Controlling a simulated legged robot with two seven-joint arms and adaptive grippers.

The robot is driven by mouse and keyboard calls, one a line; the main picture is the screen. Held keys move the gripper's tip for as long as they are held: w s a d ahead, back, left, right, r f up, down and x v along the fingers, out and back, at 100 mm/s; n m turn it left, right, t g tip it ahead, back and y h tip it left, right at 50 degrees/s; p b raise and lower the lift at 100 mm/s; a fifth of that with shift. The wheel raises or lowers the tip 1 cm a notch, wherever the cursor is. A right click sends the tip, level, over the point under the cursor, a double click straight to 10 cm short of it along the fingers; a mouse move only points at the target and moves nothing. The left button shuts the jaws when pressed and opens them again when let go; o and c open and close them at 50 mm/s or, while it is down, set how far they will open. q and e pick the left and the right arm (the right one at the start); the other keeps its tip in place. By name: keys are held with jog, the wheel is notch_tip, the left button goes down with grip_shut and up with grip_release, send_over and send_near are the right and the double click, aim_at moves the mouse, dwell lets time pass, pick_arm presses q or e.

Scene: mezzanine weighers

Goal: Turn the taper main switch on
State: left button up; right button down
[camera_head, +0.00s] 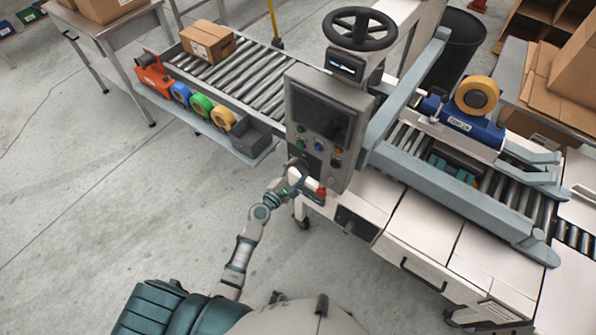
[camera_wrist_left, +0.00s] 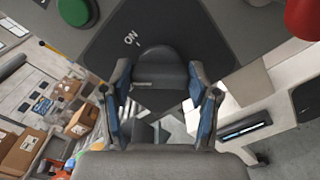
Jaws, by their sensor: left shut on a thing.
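The taper's grey control panel (camera_head: 312,125) stands in the middle of the head view, with a dark screen and several coloured buttons. The main switch is a dark rotary knob (camera_wrist_left: 160,65) on a dark plate, with the word ON printed at its upper left in the left wrist view. My left gripper (camera_head: 296,175) is at the panel's lower left corner and hides most of the knob in the head view. In the left wrist view its two blue-padded fingers (camera_wrist_left: 161,92) are shut on the knob, one on each side. My right gripper is in neither view.
A red button (camera_head: 320,192) is close to the right of my gripper. A green button (camera_wrist_left: 76,12) is near the switch in the wrist view. A roller conveyor with a carton (camera_head: 207,40) and tape rolls lies behind left. The floor at left is clear.

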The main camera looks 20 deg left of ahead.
pick_arm(q)
jog(key=shift+f+m, duration=0.2)
jog(key=shift+m, duration=0.3)
jog(key=shift+m+b, duration=0.45)
jog(key=shift+m, duration=0.55)
jog(key=shift+d+m, duration=0.1)
jog(key=shift+m, duration=0.7)
jog(key=shift+f+m+b, duration=0.1)
jog(key=shift+m+b, duration=0.25)
jog(key=shift+m, duration=0.85)
jog(key=shift+s+m, duration=0.1)
jog(key=shift+m, duration=0.8)
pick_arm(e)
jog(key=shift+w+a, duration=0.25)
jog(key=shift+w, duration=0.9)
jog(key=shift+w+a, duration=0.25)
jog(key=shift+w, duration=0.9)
pick_arm(q)
jog(key=shift+f, duration=0.15)
jog(key=o, duration=1.1)
jog(key=shift+o, duration=0.2)
jog(key=shift+r, duration=0.2)
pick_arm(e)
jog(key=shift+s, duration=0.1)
